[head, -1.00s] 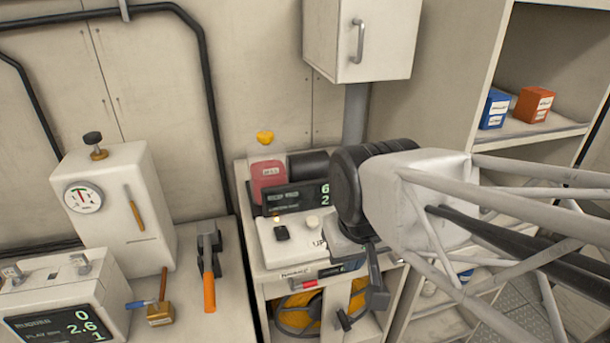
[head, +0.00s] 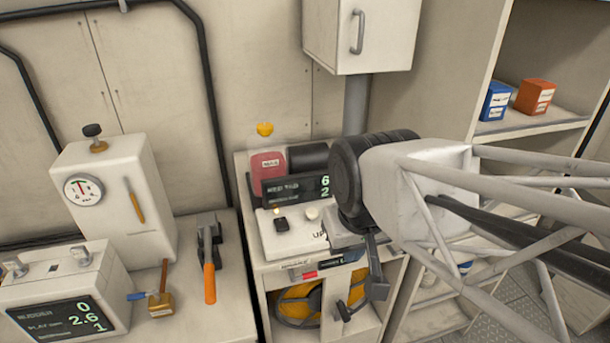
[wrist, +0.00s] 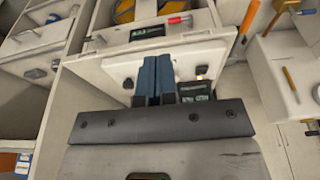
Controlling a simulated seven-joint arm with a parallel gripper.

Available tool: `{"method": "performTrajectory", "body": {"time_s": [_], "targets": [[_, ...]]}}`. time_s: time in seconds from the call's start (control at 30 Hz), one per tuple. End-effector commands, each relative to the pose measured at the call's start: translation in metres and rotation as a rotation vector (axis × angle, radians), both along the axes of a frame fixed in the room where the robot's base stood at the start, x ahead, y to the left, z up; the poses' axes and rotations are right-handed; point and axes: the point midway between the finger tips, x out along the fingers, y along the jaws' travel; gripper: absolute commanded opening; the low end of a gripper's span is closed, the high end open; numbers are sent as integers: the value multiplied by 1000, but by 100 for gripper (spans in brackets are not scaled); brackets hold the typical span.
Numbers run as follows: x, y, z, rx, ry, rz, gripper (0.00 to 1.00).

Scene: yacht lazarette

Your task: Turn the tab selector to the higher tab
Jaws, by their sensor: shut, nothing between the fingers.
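A white control panel (head: 290,240) with a dark screen (head: 295,190) showing 6 and 2 stands mid-picture in the head view. I cannot tell for certain which is the tab selector, and no tab marks are legible. In the wrist view, my gripper (wrist: 157,60) has its two blue fingers side by side, shut and empty, over the panel. My wrist hides the panel's right side in the head view.
A red container (head: 268,170) stands behind the panel. To the left are an orange-handled tool (head: 209,282), a gauge box (head: 110,195) and a second screen unit (head: 65,300). A wall cabinet (head: 375,30) hangs above; shelves (head: 535,128) stand right.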

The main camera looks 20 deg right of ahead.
Motion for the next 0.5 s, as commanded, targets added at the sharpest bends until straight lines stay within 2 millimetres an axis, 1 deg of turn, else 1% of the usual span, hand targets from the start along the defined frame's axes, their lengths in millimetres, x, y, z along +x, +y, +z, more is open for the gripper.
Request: {"method": "performTrajectory", "body": {"time_s": [0.1,0.13,0.33,0.5], "targets": [[0,0,0,0,0,0,0],[0,0,0,0,0,0,3],[4,-1,1,-6,8,11,34],[17,-6,3,-32,39,54,58]]}}
